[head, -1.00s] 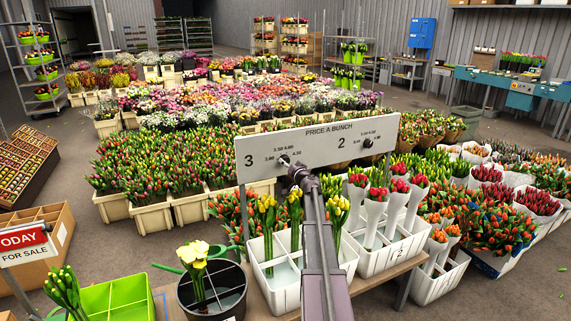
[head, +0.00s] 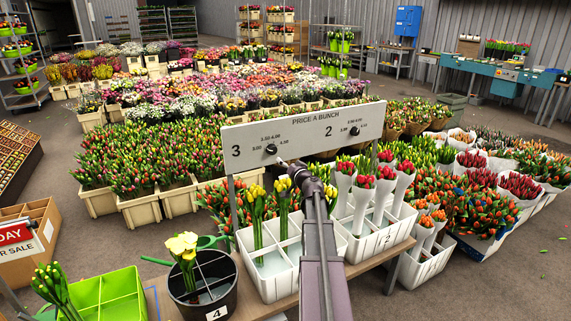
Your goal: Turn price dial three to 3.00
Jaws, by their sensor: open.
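The grey-white price board (head: 302,130) reads PRICE A BUNCH and stands on posts behind the bench. Dial three (head: 271,149) is a small black knob beside the large 3, with small price marks around it; where it points is too small to tell. A second dial (head: 354,131) is at the 2. My gripper (head: 282,162) is open in front of the board, just below and right of dial three. It seems apart from the knob and holds nothing visible. My arm hides part of the board's lower edge.
White crates with tulip bunches (head: 381,236) stand on the bench below the board, on both sides of my arm. A black bucket (head: 214,292) with yellow flowers and a green crate (head: 112,297) are at the lower left. Tulip beds fill the floor behind.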

